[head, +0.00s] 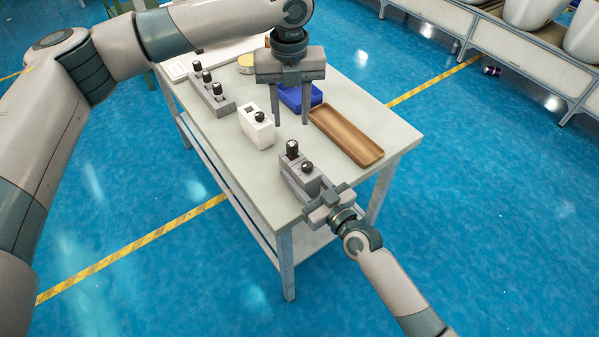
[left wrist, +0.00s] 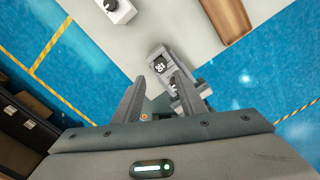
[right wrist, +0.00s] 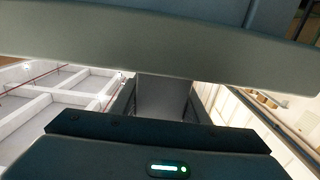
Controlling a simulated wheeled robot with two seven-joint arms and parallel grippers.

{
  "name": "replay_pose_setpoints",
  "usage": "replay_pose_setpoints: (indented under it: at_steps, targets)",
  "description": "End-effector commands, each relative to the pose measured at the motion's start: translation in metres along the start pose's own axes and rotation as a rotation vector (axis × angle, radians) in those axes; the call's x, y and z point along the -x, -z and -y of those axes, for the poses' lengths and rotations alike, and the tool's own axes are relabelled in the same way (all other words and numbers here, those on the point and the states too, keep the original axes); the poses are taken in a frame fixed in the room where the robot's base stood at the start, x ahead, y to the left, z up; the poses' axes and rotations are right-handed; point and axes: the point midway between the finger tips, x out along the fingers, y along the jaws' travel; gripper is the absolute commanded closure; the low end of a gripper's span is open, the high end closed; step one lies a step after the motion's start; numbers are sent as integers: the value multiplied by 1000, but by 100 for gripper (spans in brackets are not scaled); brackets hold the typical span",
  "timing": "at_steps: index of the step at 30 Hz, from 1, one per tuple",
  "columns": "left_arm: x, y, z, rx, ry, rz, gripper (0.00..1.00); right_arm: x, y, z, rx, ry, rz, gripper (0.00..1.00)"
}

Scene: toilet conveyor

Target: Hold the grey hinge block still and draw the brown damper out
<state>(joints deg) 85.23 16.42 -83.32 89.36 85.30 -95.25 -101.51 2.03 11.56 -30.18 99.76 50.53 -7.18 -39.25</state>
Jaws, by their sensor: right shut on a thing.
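The grey hinge block (head: 297,179) sits at the table's near corner. A dark brown-black damper (head: 292,149) with a pale mark on top stands upright in it; it also shows in the left wrist view (left wrist: 158,67). A round dark knob (head: 307,167) is beside it on the block. My right gripper (head: 321,199) is shut on the near end of the block, whose grey face (right wrist: 163,98) fills the gap in the right wrist view. My left gripper (head: 291,123) is open and empty, pointing down above the damper and apart from it.
A wooden tray (head: 346,136) lies right of the block. A white block with a dark knob (head: 257,129), a blue bin (head: 299,97) and a grey rack of dark-topped pieces (head: 212,97) stand farther back. The table (head: 250,172) is clear left of the block.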

Motion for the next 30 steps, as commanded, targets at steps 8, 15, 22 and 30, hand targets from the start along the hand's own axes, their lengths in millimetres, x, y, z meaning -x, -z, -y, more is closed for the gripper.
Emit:
replay_pose_setpoints:
  at_steps: [8,15,22,30]
  targets:
    - [-1,0,0,0,0,-1,62,0,0,-1,1,-1,0,76]
    - [-8,0,0,0,0,-1,62,0,0,-1,1,-1,0,76]
    - [-29,1,0,0,-1,-3,62,0,0,-1,1,-1,0,76]
    - [-62,1,0,0,-1,-4,62,0,0,-1,1,-1,0,76]
